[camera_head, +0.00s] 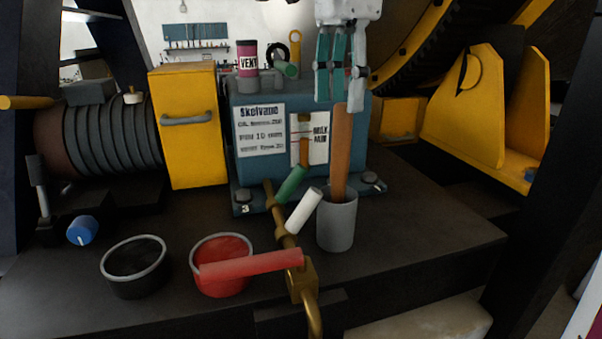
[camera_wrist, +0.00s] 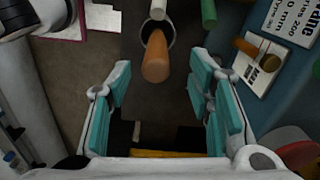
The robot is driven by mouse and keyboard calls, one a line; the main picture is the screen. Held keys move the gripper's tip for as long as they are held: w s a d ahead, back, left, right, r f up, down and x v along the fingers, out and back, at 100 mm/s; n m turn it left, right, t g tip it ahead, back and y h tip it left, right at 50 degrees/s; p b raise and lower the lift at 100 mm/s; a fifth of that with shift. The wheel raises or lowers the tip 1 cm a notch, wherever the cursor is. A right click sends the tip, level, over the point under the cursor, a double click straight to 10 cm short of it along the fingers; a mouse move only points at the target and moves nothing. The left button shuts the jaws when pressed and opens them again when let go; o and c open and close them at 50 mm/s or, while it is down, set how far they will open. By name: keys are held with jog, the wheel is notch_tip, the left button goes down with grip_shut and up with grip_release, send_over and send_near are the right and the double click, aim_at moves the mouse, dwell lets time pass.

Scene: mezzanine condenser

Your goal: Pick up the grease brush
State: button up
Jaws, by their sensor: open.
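The grease brush appears to be the orange-brown wooden handle (camera_head: 341,150) standing, slightly tilted, in a grey cup (camera_head: 336,228) on the dark platform. Its lower end is hidden inside the cup. In the wrist view the handle (camera_wrist: 155,62) points up towards the camera, between and slightly beyond the open teal-padded fingers (camera_wrist: 161,72). The cup's rim (camera_wrist: 144,28) shows behind it. I see no contact between fingers and handle.
A brass pipe with green (camera_head: 291,184) and white (camera_head: 304,210) levers stands left of the cup. A red tub (camera_head: 222,284) with a red bar (camera_head: 250,264) and a black tub (camera_head: 135,275) sit front left. A blue labelled box (camera_head: 262,172) stands close behind.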

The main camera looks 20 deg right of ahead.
aim_at(342, 135)
jog(key=shift+s+d+f+p, duration=0.1)
jog(key=shift+f+p, duration=0.05)
jog(key=shift+f, duration=1.6)
jog(key=shift+s+d+f+p, duration=0.1)
jog(key=shift+f+p, duration=0.05)
jog(key=shift+f, duration=1.6)
grip_shut()
